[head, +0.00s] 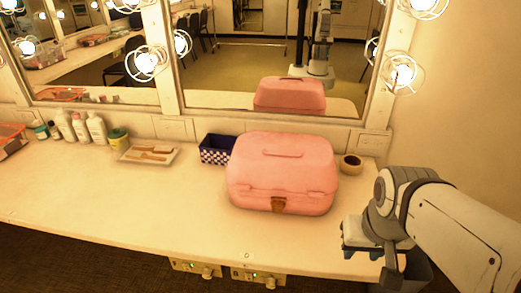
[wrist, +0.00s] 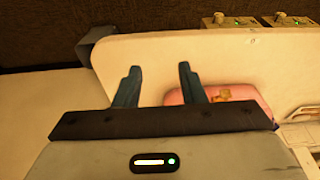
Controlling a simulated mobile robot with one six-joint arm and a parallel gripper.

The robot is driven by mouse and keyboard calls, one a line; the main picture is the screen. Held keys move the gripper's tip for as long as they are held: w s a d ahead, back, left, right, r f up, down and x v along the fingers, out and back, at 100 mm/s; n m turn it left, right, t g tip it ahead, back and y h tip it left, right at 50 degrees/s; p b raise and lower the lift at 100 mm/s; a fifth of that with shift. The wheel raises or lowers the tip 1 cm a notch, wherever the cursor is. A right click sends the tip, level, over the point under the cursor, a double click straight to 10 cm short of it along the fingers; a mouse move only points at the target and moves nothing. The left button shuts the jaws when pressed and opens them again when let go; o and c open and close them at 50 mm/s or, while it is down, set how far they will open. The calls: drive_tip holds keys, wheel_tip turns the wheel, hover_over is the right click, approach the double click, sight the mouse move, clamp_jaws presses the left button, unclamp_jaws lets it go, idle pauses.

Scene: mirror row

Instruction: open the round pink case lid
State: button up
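The pink case (head: 282,172) stands on the counter below the mirror. It is rounded, with a lid (head: 285,150) that looks closed, a handle on top and a brown latch (head: 278,205) at the front. My gripper (head: 362,252) is to the right of the case, above the counter's right front part and apart from the case. In the wrist view its two fingers (wrist: 157,70) are spread with nothing between them. Part of the case (wrist: 232,95) and its latch show there behind the right finger; the rest is hidden.
A roll of tape (head: 350,164) sits right of the case, a checkered blue box (head: 216,149) left of it. A tray with brushes (head: 148,154) and several bottles (head: 80,127) stand farther left. The counter (head: 150,205) before them is clear. The mirror (head: 225,75) rises behind.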

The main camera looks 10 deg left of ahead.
drive_tip(key=shift+o, duration=1.2)
drive_tip(key=shift+a+f, duration=0.1)
drive_tip(key=shift+f, duration=0.25)
drive_tip(key=o, duration=0.3)
drive_tip(key=f+n+b, duration=0.1)
drive_tip(key=f+n+h+b, duration=0.1)
drive_tip(key=w+f+n+b, duration=0.1)
drive_tip(key=shift+d+f+n+h+b, duration=0.25)
drive_tip(key=shift+d+n+h+b, duration=0.05)
drive_tip(key=shift+h+b, duration=0.1)
drive_tip(key=shift+o, duration=0.7)
drive_tip(key=w+f+n+h+b, duration=0.1)
drive_tip(key=n, duration=0.1)
drive_tip(key=w+f+n+h+b, duration=0.1)
drive_tip(key=f+n+b, duration=0.1)
drive_tip(key=w+f+n+h+b, duration=0.1)
drive_tip(key=shift+w+d+f+n+b, duration=0.15)
drive_tip(key=shift+w+d+n+b, duration=0.15)
drive_tip(key=shift+n+b, duration=0.1)
drive_tip(key=w+a+f+n+t+h+b, duration=0.2)
drive_tip(key=w+a+f+n+t+b, duration=0.2)
drive_tip(key=w+a+n+t+b, duration=0.9)
drive_tip(key=a+n+t+y+b, duration=0.25)
drive_tip(key=a+n+y, duration=0.35)
drive_tip(key=a+n, duration=0.9)
drive_tip(key=w+a+m+b, duration=0.1)
drive_tip(key=w+a, duration=0.1)
drive_tip(key=w, duration=0.5)
drive_tip(key=shift+w+f+m, duration=0.3)
drive_tip(key=shift+w+f, duration=0.05)
